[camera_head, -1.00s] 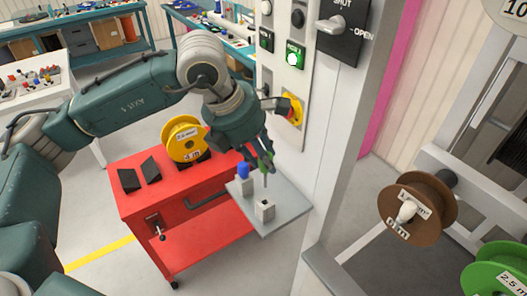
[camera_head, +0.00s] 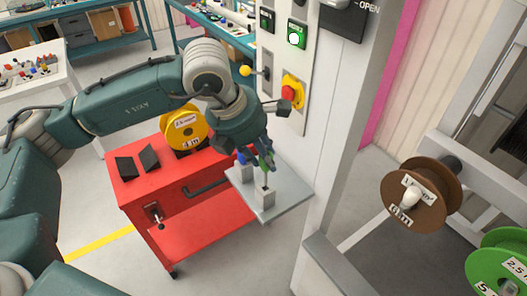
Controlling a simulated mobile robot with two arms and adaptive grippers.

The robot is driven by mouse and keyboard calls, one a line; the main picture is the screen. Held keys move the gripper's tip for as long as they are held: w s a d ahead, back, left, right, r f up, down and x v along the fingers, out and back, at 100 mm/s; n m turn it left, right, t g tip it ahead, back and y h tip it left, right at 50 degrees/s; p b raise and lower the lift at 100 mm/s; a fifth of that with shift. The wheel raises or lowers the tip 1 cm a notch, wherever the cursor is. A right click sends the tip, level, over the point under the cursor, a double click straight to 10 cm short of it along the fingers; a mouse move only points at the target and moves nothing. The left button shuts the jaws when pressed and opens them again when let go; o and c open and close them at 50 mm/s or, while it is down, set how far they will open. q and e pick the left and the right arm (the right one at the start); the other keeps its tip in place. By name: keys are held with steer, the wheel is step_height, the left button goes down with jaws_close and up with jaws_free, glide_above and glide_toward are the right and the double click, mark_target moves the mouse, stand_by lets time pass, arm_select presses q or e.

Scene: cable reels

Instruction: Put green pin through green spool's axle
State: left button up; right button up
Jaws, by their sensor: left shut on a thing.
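My left gripper (camera_head: 265,166) is above a small grey shelf (camera_head: 290,203) on the pale post. It is shut on the green pin (camera_head: 267,160), whose thin shaft points down. The shaft's tip is close above a grey holder block (camera_head: 266,198); I cannot tell whether it touches or enters it. The green spool (camera_head: 484,262) is at the lower right, cut by the picture's edge. It carries a label, and a pale hub end shows at its centre. My right gripper is not in view.
A blue pin (camera_head: 241,157) stands beside the gripper in another block. A brown spool (camera_head: 436,211) hangs on the rack left of the green one. A red cart (camera_head: 140,188) bears a yellow reel (camera_head: 172,134) and two dark wedges. Switches and a yellow-red knob (camera_head: 291,92) are on the post.

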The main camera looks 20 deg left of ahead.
arm_select(q)
steer(key=shift+f+b, duration=0.45)
steer(key=shift+f, duration=1.45)
steer(key=shift+f+b, duration=1.7)
steer(key=shift+b, duration=0.4)
steer(key=o, duration=1.2)
glide_toward(263, 168)
step_height(263, 168, down, 3)
steer(key=shift+w+a, duration=0.35)
steer(key=shift+a, duration=0.05)
